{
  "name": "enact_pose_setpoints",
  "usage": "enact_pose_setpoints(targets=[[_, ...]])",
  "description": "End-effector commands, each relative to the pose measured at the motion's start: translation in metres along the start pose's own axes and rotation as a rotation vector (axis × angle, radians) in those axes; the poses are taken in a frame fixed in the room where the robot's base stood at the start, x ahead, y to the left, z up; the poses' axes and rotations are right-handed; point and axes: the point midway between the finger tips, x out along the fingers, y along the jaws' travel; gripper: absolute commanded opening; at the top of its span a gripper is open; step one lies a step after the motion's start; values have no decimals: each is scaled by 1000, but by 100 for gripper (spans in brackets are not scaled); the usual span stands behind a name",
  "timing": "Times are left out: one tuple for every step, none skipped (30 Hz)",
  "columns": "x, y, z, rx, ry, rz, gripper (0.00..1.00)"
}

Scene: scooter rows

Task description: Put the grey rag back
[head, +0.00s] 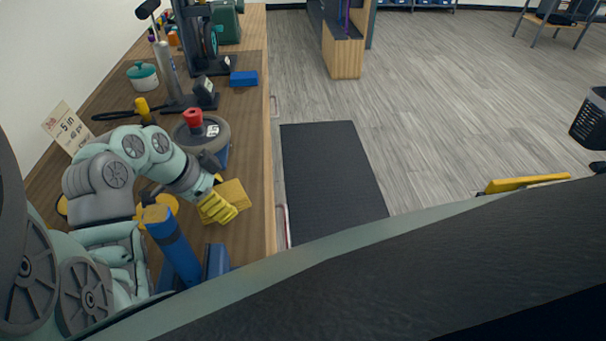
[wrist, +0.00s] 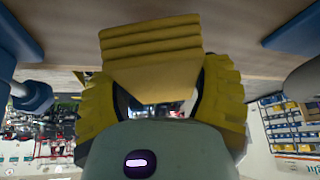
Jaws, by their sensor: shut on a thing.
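My gripper (head: 217,208), with yellow ribbed fingers, is at the front edge of the wooden bench in the head view. I cannot tell whether the cloth touches the bench top.
A round grey device with a red knob (head: 193,118) sits behind. A blue box (head: 243,78) lies farther back on the bench (head: 255,120). A dark mat (head: 330,180) covers the floor.

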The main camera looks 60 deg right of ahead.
Motion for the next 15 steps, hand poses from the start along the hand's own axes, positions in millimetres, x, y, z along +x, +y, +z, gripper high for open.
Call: enact_pose_setpoints(targets=[[8,1,3,-2,3,2,34],[12,1,6,-2,2,2,34],[14,1,6,-1,2,5,34],[18,2,8,-1,1,6,34],[21,2,10,0,0,7,34],[26,2,13,0,-1,6,34],[28,1,14,-1,-1,4,34],[29,1,15,0,-1,2,34],[30,0,15,1,-1,1,34],[29,0,15,2,0,0,34],[29,0,15,2,0,0,34],[29,0,15,2,0,0,34],[29,0,15,2,0,0,34],[29,0,15,2,0,0,34],[30,0,15,2,0,0,34]])
